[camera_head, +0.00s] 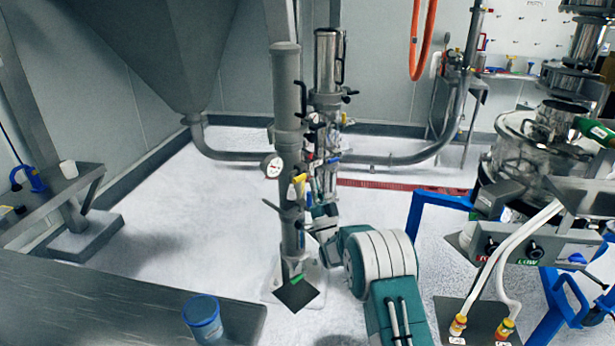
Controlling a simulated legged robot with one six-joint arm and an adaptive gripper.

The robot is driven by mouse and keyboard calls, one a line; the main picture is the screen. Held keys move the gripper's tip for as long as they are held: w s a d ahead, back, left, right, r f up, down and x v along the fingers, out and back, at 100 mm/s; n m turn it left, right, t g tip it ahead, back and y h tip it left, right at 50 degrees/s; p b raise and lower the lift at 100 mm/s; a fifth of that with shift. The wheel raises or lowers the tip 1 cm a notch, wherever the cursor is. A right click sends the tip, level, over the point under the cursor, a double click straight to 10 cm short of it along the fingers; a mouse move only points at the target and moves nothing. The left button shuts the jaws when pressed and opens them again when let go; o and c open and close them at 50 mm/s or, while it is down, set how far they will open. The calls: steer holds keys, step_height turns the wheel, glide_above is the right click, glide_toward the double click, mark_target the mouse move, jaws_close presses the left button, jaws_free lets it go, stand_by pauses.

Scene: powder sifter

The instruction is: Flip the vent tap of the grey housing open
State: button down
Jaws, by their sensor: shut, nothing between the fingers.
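The grey housing (287,90) is a tall upright cylinder standing on a floor plate in the middle of the view. A yellow-and-white tap handle (298,186) sits on its right side, below a round gauge (273,166). A black lever (271,205) sticks out to its left. I cannot tell which of these is the vent tap. My gripper (318,209) is shut and empty, just right of the housing and below the yellow handle. It is small here, and I cannot tell whether it touches anything.
A shiny metal cylinder (328,62) with coloured taps stands close behind the housing. A control box (530,245) with hoses and a blue frame (430,205) are at right. The white floor left of the housing is clear.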

step_height(320, 180, down, 3)
steer(key=s, duration=0.2)
steer(key=d+r+g+h, duration=0.3)
steer(key=d+r+h, duration=0.15)
steer(key=r, duration=0.55)
steer(key=s+d+r+g+h, duration=0.3)
steer(key=s+r+g+h, duration=0.15)
steer(key=s, duration=0.35)
steer(key=s+d+f+g, duration=0.1)
steer(key=s+g, duration=0.3)
steer(key=s, duration=0.9)
steer(key=s+d+f+n+g, duration=0.1)
steer(key=s+f+g, duration=0.2)
steer(key=s, duration=0.9)
steer(key=s+d+f+g, duration=0.1)
steer(key=s+f+g, duration=0.2)
steer(key=s, duration=1)
steer(key=shift+s+d+n+g+h, duration=0.3)
steer(key=shift+d+n+g+h, duration=0.1)
steer(key=shift+g, duration=0.75)
